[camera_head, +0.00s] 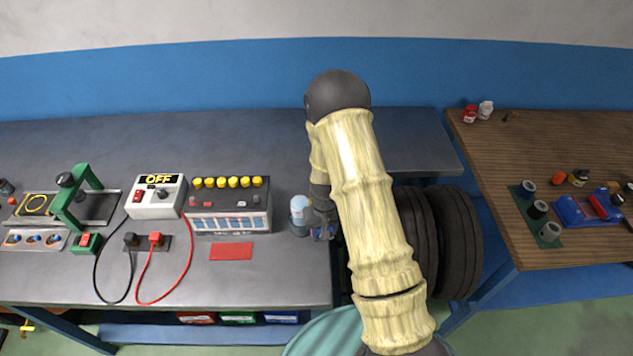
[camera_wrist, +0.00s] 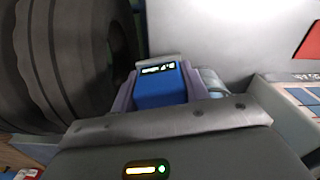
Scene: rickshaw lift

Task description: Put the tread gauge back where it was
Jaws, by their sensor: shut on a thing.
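The tread gauge (camera_wrist: 160,86) is a small blue box with a lit dark display and a pale end, seen in the wrist view. My gripper (camera_wrist: 168,92) is shut on it, with a grey-purple finger on either side. In the head view my gripper (camera_head: 324,230) is at the right end of the grey bench, between a light-blue canister and the tyres; the gauge is mostly hidden there by my gripper and arm. Dark tyres (camera_head: 458,245) stand right of the bench, partly behind my arm. A tyre (camera_wrist: 45,65) fills the left of the wrist view.
The grey bench (camera_head: 285,155) carries the light-blue canister (camera_head: 299,210), a battery (camera_head: 228,212), a red mat (camera_head: 231,252), an OFF box (camera_head: 156,198) and cables. A wooden table (camera_head: 540,145) stands right. Bare bench lies right of the red mat.

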